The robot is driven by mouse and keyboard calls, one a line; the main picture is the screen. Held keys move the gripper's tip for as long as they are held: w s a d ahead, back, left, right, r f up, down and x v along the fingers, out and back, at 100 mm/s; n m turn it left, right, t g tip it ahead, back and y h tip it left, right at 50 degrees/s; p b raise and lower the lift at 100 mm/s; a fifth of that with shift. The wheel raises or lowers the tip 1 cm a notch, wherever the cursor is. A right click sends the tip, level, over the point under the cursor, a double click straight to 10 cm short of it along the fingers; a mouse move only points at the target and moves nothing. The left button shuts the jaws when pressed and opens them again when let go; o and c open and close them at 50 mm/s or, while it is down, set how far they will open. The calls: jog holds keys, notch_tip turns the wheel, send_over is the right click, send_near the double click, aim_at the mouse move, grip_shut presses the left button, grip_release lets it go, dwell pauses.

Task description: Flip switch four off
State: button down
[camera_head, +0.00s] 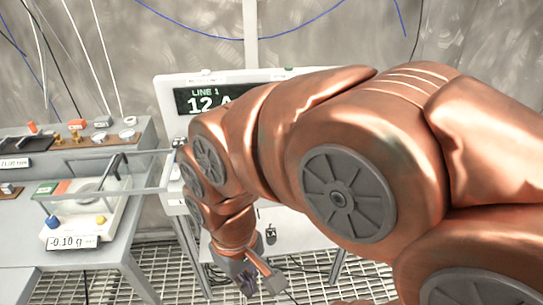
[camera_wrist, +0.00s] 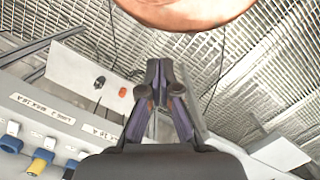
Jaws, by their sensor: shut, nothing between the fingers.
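A white panel (camera_head: 165,92) stands behind my arm, with a dark display (camera_head: 200,98) reading "LINE 1" and "12 A"; my arm hides most of it. My gripper (camera_head: 247,280) hangs low in front of it. In the wrist view my gripper (camera_wrist: 158,72) is shut and empty. A grey panel (camera_wrist: 50,108) with printed labels lies at its lower left, apart from the fingertips. It carries a blue piece (camera_wrist: 11,143), a yellow piece (camera_wrist: 40,161) and white pieces. I cannot tell which, if any, is switch four.
A bench (camera_head: 75,212) at left holds a scale with a display (camera_head: 73,242) reading "-0.10 g" and a clear cover. A white plate (camera_wrist: 85,75) with a black and a red fitting lies left of the fingertips. Metal grating (camera_wrist: 265,60) and loose cables surround it.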

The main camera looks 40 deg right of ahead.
jog(key=w+d+r+m+t+b, duration=0.1)
jog(key=w+d+r+m+t, duration=0.1)
jog(key=w+d, duration=0.65)
jog(key=w+d+r+m+t+b, duration=0.15)
jog(key=w+d, duration=0.35)
jog(key=w, duration=0.7)
jog(key=w+d+m+h, duration=0.1)
jog(key=w+d+m, duration=0.1)
jog(key=d, duration=0.8)
jog(key=w+d+m+h, duration=0.1)
jog(key=w+d, duration=0.3)
jog(key=d, duration=0.7)
jog(key=shift+w+d+r+m+t, duration=0.15)
jog(key=shift+d+r+m+t, duration=0.1)
jog(key=shift+r+m+t, duration=0.2)
jog(key=p+x, duration=0.1)
jog(key=x, duration=0.3)
jog(key=p+x, duration=0.1)
jog(key=x, duration=0.3)
jog(key=p+x, duration=0.1)
jog(key=x, duration=0.3)
jog(key=shift+s+a+f+p, duration=0.15)
jog(key=shift+s+f+p, duration=0.1)
jog(key=shift+f+p, duration=0.2)
jog(key=shift+f, duration=0.6)
